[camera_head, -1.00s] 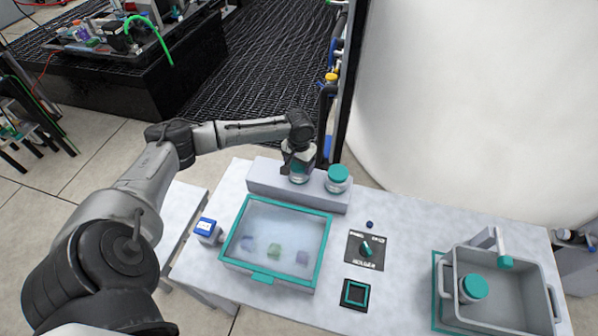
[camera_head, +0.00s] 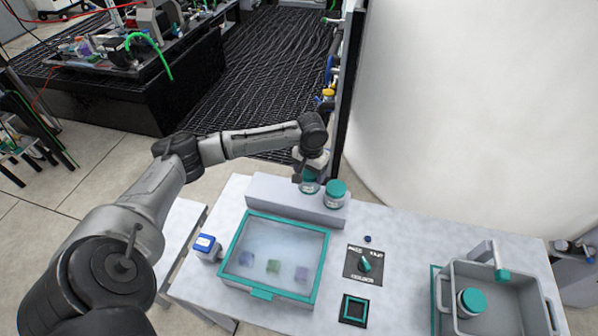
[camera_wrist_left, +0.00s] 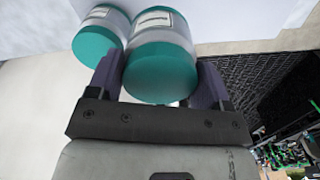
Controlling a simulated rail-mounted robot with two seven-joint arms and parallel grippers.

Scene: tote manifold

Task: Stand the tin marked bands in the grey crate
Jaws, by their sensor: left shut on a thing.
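My left gripper (camera_head: 311,172) is shut on a white tin with a teal lid (camera_head: 310,186) at the raised grey shelf; I cannot tell whether the tin touches the shelf. In the left wrist view the held tin (camera_wrist_left: 160,70) sits between both fingers, its label too small to read. A second teal-lidded tin (camera_head: 335,195) stands on the shelf close to its right; it also shows in the left wrist view (camera_wrist_left: 98,40). The grey crate (camera_head: 515,268) is at the right of the table, with another teal-lidded tin (camera_head: 471,302) inside. My right gripper is out of view.
A teal-rimmed clear-topped box (camera_head: 240,235) with several small cubes stands in front of the shelf (camera_head: 270,195). A dial panel (camera_head: 362,265), a dark square pad (camera_head: 354,309) and a blue-topped container (camera_head: 205,246) are nearby.

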